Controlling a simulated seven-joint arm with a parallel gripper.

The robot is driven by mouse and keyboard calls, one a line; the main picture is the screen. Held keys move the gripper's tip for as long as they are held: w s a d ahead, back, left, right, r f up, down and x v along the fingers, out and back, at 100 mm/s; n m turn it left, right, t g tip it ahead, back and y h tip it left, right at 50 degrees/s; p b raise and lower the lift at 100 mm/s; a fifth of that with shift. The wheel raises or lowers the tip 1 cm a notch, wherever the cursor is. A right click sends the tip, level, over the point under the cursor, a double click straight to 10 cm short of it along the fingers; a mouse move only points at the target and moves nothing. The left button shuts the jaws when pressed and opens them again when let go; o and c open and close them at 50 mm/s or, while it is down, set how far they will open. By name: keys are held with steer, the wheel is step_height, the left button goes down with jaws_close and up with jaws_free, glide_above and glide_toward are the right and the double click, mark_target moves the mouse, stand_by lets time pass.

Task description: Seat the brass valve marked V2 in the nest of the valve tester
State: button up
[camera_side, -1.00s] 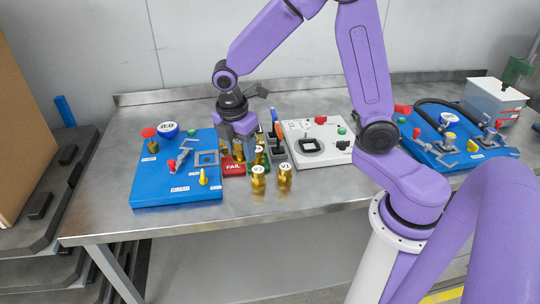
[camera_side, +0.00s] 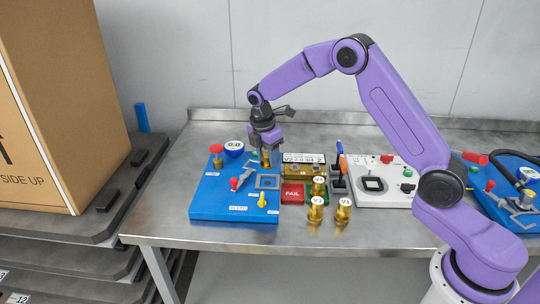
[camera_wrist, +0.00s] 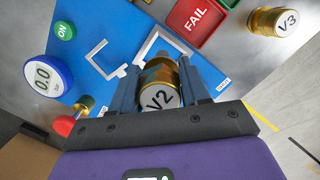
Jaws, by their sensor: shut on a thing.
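The brass valve marked V2 (camera_wrist: 160,97) is between the fingers of my gripper (camera_wrist: 157,75) in the wrist view, its white cap facing the camera. In the side view my gripper (camera_side: 265,146) holds the brass valve (camera_side: 265,158) upright near the rear right part of the blue station (camera_side: 215,205). A grey square bracket (camera_side: 267,182), which looks like the nest, is on that station. In the wrist view the open corners of the bracket (camera_wrist: 97,52) show just beyond the valve.
The blue station carries a 0.0 gauge (camera_side: 234,148), a red knob (camera_side: 216,149) and a yellow peg (camera_side: 262,201). A red FAIL tray (camera_side: 292,193) is close on its right. Valve V1 (camera_side: 344,210) and other brass valves stand nearby. A white station (camera_side: 390,194) is farther right.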

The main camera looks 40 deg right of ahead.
mark_target(270, 182)
steer(key=shift+f, duration=2)
steer(key=shift+f, duration=1.2)
stand_by(1.2)
steer(key=o, duration=1.2)
steer(key=shift+s, duration=0.1)
steer(key=shift+c, duration=1.1)
steer(key=shift+o, duration=1.2)
steer(key=shift+r, duration=4.05)
